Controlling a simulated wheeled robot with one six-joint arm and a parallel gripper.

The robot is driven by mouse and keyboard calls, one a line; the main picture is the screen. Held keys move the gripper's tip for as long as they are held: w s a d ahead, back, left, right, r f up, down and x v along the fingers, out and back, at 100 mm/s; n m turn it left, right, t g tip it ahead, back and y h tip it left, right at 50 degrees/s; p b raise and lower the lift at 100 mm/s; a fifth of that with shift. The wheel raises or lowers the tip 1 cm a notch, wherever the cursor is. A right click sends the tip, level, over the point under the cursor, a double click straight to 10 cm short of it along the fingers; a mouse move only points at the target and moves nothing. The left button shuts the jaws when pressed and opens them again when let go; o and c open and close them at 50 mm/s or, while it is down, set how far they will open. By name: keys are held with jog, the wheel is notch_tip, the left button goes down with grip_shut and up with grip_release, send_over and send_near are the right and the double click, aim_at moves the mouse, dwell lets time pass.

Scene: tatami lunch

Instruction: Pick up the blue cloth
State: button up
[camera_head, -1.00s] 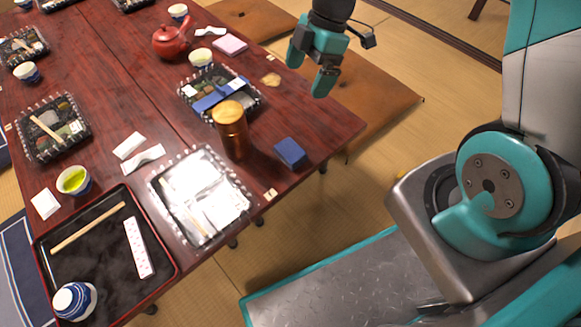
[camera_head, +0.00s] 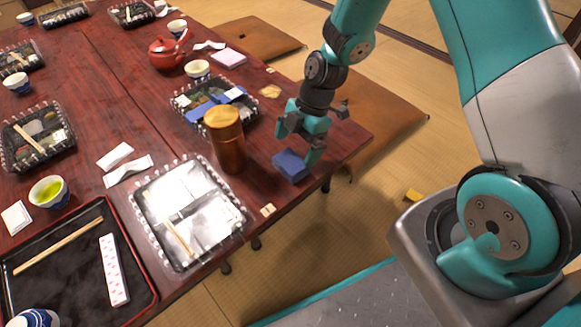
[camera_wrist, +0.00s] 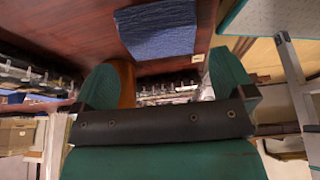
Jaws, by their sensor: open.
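The blue cloth (camera_head: 290,165) is a small folded block lying near the right edge of the dark red table (camera_head: 340,140). My gripper (camera_head: 300,146) is open just above and beside it, with its fingers pointing down. In the wrist view the blue cloth (camera_wrist: 158,30) shows at the top, beyond the two green fingertips (camera_wrist: 165,85). It is not between the fingers as far as I can see. Nothing is held.
A brown canister with a gold lid (camera_head: 226,140) stands just left of the cloth. A clear-lidded lunch tray (camera_head: 187,212) lies nearer, and another lunch box with a blue band (camera_head: 205,105) lies behind the canister. The table edge is close on the right.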

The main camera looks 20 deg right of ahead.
aim_at(291, 160)
jog(key=b+x, duration=0.3)
jog(key=x, duration=0.2)
jog(key=shift+d+f, duration=0.1)
jog(key=shift+f, duration=0.05)
jog(key=c, duration=0.6)
notch_tip(291, 160, up, 20)
jog(key=p, duration=0.9)
